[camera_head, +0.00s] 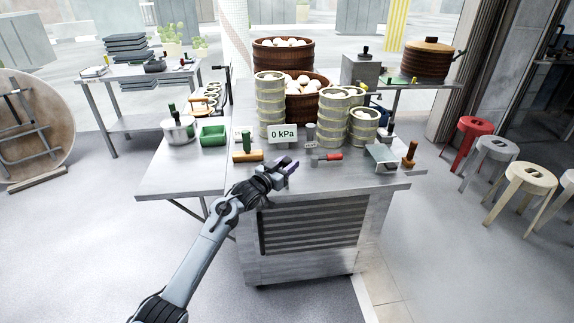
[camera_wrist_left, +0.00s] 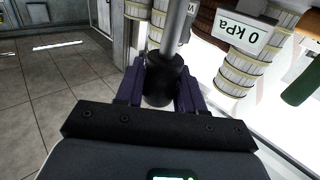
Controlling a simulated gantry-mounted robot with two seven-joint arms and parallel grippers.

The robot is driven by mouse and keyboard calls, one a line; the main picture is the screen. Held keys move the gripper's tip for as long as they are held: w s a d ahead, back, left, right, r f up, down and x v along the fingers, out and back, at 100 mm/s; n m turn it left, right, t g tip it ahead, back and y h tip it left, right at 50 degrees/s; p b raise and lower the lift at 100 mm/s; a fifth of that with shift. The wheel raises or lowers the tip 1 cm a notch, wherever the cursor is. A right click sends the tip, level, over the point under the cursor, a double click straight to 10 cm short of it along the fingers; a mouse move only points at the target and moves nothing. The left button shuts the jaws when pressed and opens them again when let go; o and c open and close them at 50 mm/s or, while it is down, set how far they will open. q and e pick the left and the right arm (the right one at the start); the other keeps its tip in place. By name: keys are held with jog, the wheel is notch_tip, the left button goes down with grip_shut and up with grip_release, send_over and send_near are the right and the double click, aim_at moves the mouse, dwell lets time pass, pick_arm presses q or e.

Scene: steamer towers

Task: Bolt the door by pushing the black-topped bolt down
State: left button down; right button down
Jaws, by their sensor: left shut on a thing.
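My left gripper (camera_head: 287,166) is over the front edge of the steel counter. In the left wrist view its purple fingers stand on both sides of a black knob (camera_wrist_left: 158,88) with a grey metal rod (camera_wrist_left: 174,30) running away from it. This looks like the black-topped bolt, and the fingers are shut on it. In the head view the gripper hides the bolt. A slatted metal panel (camera_head: 312,228), possibly the door, is in the counter front below the gripper. My right gripper is in neither view.
The counter (camera_head: 185,178) holds bamboo steamer stacks (camera_head: 270,104), a 0 kPa display (camera_head: 283,132), a wooden-based green-handled tool (camera_head: 247,155), a red-handled tool (camera_head: 327,158), a pot (camera_head: 178,129) and a green tray (camera_head: 213,134). Stools (camera_head: 527,180) stand at right. Floor in front is clear.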

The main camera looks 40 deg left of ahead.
aim_at(286, 188)
pick_arm(q)
jog(key=shift+f, duration=3.15)
jog(key=c, duration=0.8)
grip_release()
jog(key=shift+c, duration=0.2)
jog(key=shift+o, duration=0.3)
jog(key=shift+r, duration=0.1)
jog(key=shift+s+r, duration=0.1)
jog(key=shift+s, duration=0.05)
jog(key=s+p, duration=0.2)
jog(key=s, duration=0.8)
jog(key=shift+s+p, duration=0.25)
jog(key=shift+p, duration=0.15)
